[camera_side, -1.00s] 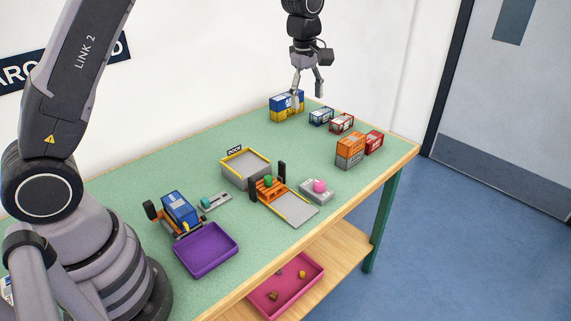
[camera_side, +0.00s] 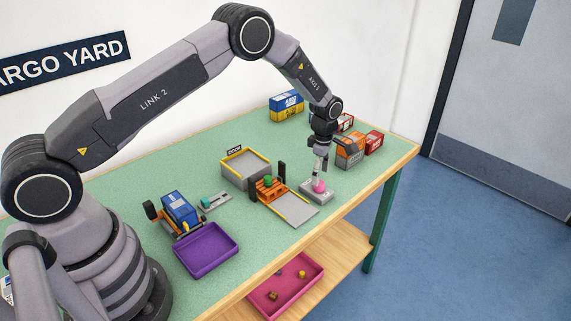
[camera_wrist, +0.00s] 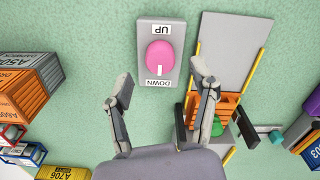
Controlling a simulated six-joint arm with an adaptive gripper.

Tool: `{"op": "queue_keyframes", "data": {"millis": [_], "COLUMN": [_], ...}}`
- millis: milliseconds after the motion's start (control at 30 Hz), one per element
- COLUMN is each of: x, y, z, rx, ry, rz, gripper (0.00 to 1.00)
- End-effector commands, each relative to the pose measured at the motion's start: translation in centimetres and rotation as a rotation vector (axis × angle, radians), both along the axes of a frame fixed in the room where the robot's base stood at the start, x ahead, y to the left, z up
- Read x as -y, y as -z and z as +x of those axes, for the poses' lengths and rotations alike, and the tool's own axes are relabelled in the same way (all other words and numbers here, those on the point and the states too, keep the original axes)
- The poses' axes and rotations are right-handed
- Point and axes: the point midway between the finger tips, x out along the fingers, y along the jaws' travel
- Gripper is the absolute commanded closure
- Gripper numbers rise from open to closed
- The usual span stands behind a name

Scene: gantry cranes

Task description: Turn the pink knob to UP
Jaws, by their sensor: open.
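The pink knob (camera_wrist: 159,53) sits on a grey plate (camera_wrist: 149,28) lettered UP at one end and DOWN at the other. Its white mark points to the DOWN label. In the side view the pink knob (camera_side: 319,187) shows under my gripper (camera_side: 321,167), which points down from above. In the wrist view my gripper (camera_wrist: 164,82) is open, with its fingertips apart and nothing between them. The knob lies just beyond the fingertips in that picture. Whether a finger touches it is not clear.
A grey ramp (camera_wrist: 235,50) with yellow edges and an orange gate (camera_side: 267,188) stand left of the knob in the side view. Orange and red containers (camera_side: 350,150) stand behind it to the right. A purple tray (camera_side: 207,252) is at the front left.

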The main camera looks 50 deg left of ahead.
Motion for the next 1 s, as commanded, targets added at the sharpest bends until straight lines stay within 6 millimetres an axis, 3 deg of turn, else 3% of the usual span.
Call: {"op": "queue_keyframes", "data": {"millis": [200,567,1000], "x": [0.0,0.0,0.0], "y": [2.4,2.8,2.8], "z": [0.0,0.0,0.0], "rx": [0.0,0.001,0.001], "ry": [0.0,0.001,0.001], "rz": [0.0,0.0,0.0], "gripper": [0.41,0.42,1.0]}}
